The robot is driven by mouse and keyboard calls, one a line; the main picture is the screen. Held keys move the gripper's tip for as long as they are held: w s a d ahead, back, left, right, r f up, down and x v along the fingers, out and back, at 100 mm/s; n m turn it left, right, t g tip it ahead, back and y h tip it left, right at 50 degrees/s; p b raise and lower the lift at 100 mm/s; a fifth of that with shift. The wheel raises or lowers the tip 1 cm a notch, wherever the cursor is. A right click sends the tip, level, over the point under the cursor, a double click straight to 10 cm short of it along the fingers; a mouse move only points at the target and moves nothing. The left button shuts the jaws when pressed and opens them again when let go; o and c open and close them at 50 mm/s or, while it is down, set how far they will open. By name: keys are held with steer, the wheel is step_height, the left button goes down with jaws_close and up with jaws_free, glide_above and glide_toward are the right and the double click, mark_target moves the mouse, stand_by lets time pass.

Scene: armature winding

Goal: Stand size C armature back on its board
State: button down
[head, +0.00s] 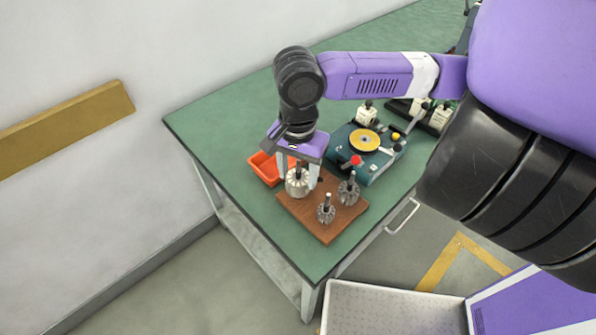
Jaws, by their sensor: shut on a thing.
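My gripper (298,177) points down over the back left part of the brown wooden board (326,231). It is shut on the largest armature (297,185), a pale ribbed metal cylinder with a shaft, which looks like size C. The armature is upright; I cannot tell whether its lower end touches the board. Two smaller, darker armatures stand upright on the board: one at the right (348,191) and one nearer the front (326,212). The gripper's fingers hide part of the held armature's top.
An orange tray (264,170) lies just left of my gripper. A teal winding machine (372,165) with a yellow disc and a red knob stands behind the board at the right. The green table top (240,195) is clear at the front left.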

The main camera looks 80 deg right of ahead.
steer(key=shift+f+b, duration=0.65)
steer(key=shift+f, duration=0.35)
steer(key=shift+c, duration=2.3)
jaws_free()
steer(key=shift+r, duration=0.1)
steer(key=shift+r+p, duration=2.2)
steer(key=shift+p, duration=0.15)
steer(key=shift+r, duration=3.85)
